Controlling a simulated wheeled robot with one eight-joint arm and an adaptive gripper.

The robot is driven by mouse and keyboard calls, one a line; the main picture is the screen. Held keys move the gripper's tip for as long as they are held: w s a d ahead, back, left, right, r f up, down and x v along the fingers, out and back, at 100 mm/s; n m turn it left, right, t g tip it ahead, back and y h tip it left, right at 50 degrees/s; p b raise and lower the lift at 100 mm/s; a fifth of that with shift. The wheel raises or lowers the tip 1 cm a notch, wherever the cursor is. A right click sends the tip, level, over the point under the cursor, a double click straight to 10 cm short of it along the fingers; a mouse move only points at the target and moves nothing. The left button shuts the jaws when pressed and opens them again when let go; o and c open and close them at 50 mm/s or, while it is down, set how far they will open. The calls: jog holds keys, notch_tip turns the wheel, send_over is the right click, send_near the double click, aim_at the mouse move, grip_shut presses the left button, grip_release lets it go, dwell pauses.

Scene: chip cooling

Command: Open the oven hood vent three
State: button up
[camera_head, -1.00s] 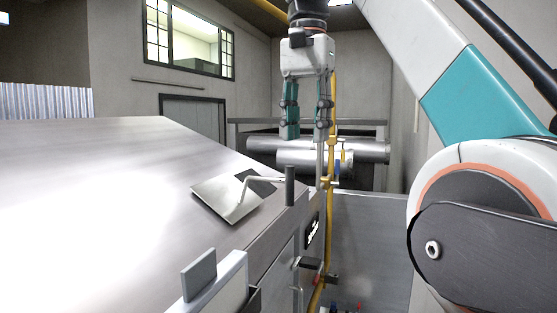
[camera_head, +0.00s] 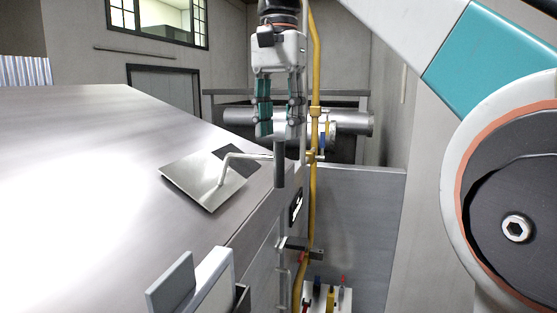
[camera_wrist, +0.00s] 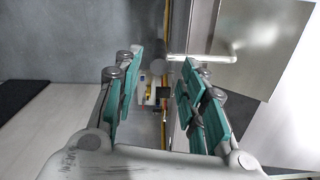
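The vent flap (camera_head: 205,185) is a square metal plate on the sloping hood top, tilted over a dark opening. A pale bent rod (camera_head: 240,157) runs from it to a dark upright grip (camera_head: 279,165) at the hood's right edge. My gripper (camera_head: 279,132) points down with its fingers apart, right over the top of this grip. In the wrist view, the round end of the grip (camera_wrist: 158,67) shows between the open fingers (camera_wrist: 157,72), and the flap (camera_wrist: 255,35) lies to the right. I cannot tell whether the fingertips reach below the grip's top.
A yellow pipe (camera_head: 316,90) runs vertically close to the right of my gripper. Large metal pipes (camera_head: 350,122) lie behind. Another flap's raised edge (camera_head: 170,285) stands at the front. A small box with coloured switches (camera_head: 328,298) is at lower right.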

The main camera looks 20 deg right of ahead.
aim_at(279, 156)
notch_tip(279, 156, down, 7)
jog(key=shift+s+r, duration=0.15)
jog(key=shift+r, duration=0.05)
dwell(0.3)
grip_shut()
